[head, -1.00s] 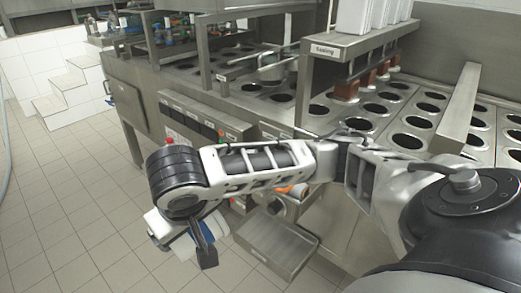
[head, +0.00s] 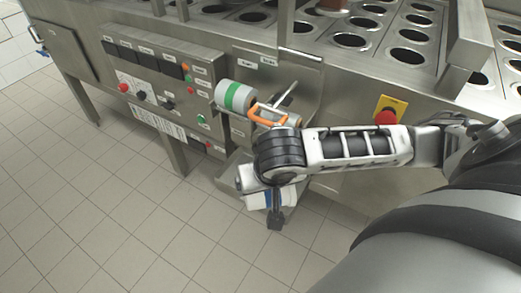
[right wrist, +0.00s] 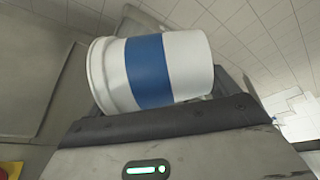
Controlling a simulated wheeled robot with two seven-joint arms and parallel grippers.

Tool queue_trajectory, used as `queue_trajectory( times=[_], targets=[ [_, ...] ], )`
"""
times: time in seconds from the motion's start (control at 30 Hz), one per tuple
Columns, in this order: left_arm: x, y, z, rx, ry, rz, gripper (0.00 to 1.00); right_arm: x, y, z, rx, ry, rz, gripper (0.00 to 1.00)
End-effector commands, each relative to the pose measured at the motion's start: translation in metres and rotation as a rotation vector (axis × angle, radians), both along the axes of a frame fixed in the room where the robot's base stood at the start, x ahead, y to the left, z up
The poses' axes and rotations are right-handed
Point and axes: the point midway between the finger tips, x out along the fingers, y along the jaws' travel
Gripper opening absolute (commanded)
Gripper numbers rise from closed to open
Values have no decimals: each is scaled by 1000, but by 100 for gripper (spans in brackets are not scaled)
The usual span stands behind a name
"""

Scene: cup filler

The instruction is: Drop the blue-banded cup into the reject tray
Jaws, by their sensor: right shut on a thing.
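The blue-banded cup (right wrist: 150,70) is white with a wide blue band and lies on its side across my right gripper in the right wrist view. In the head view the cup (head: 257,201) shows only partly at the end of my right arm. My right gripper (head: 272,205) is shut on it, in front of the machine. A metal tray (head: 233,170), seemingly the reject tray, sticks out low from the machine, just behind the gripper and largely hidden by it. I cannot tell the gap between cup and tray. My left gripper is not in view.
A green-banded cup (head: 236,97) lies on its side at the machine front, beside an orange-handled thing (head: 268,116). A control panel (head: 150,80) is to the left, a red stop button (head: 386,117) to the right. The tiled floor (head: 120,220) is clear.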

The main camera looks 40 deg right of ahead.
Motion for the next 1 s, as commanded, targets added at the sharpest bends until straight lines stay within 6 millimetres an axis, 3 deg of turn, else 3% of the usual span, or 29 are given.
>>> queue_trajectory(
  times=[0.03,0.17,0.27,0.63,0.8,1.0],
  targets=[
    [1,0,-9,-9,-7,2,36,-10,-7,-23,2,3,-27,66],
    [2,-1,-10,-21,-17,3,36,-21,-16,-41,10,-9,-67,66],
    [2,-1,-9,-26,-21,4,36,-18,-20,-47,11,-16,-81,66],
    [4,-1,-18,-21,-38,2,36,61,-52,-85,12,-18,-83,66],
    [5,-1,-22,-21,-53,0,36,85,-62,-118,12,-15,-81,66],
    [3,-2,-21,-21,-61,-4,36,100,-67,-135,13,-15,-78,66]
  ],
)
